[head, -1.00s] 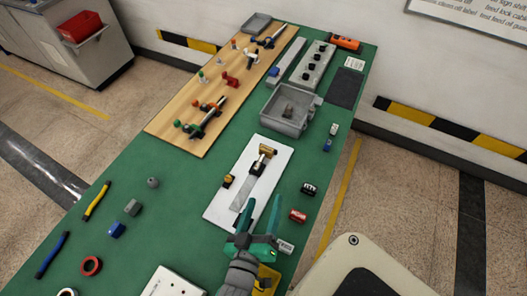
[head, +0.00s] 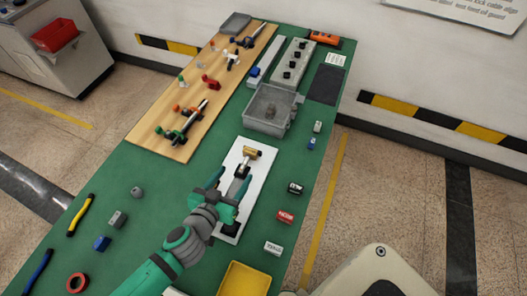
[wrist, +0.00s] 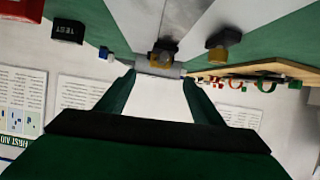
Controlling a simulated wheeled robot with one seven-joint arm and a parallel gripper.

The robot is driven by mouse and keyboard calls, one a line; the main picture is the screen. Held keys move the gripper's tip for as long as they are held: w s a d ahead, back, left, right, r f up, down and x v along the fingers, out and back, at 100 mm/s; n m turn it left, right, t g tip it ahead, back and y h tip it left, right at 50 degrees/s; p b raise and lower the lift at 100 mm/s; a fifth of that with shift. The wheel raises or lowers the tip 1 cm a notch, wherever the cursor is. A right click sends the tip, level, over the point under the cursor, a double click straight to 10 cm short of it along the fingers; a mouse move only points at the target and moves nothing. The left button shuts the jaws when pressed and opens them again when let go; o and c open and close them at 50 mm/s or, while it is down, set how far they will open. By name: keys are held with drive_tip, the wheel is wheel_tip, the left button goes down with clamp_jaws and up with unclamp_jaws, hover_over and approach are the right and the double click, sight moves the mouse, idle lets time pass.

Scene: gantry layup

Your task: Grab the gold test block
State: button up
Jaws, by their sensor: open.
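The gold test block shows in the wrist view as a small dark block with a gold face (wrist: 217,51), right of the gripper's centre line. In the head view my gripper and arm appear to cover it. My gripper (head: 228,180) is open above the white plate (head: 262,172); its two fingers show in the wrist view (wrist: 158,84) with nothing between them. A gold-topped fixture with a dark part (head: 250,153) stands at the plate's far end, and it is near the middle in the wrist view (wrist: 163,52).
A grey open box (head: 272,108) stands beyond the plate. A wooden board (head: 160,135) with several fittings lies at the far left. Small labelled blocks, such as a red one (head: 285,216), lie right of the plate. A yellow tray (head: 246,279) is at the front.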

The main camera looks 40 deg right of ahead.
approach(249, 153)
drive_tip(key=d, duration=0.1)
drive_tip(key=w+d+f, duration=0.1)
drive_tip(key=shift+w+d+f+m, duration=0.1)
drive_tip(key=shift+w+d+m, duration=0.2)
drive_tip(key=shift+d+m, duration=0.1)
drive_tip(key=shift+x, duration=2.8)
drive_tip(key=shift+f, duration=0.1)
drive_tip(key=c, duration=1.4)
drive_tip(key=shift+c, duration=0.2)
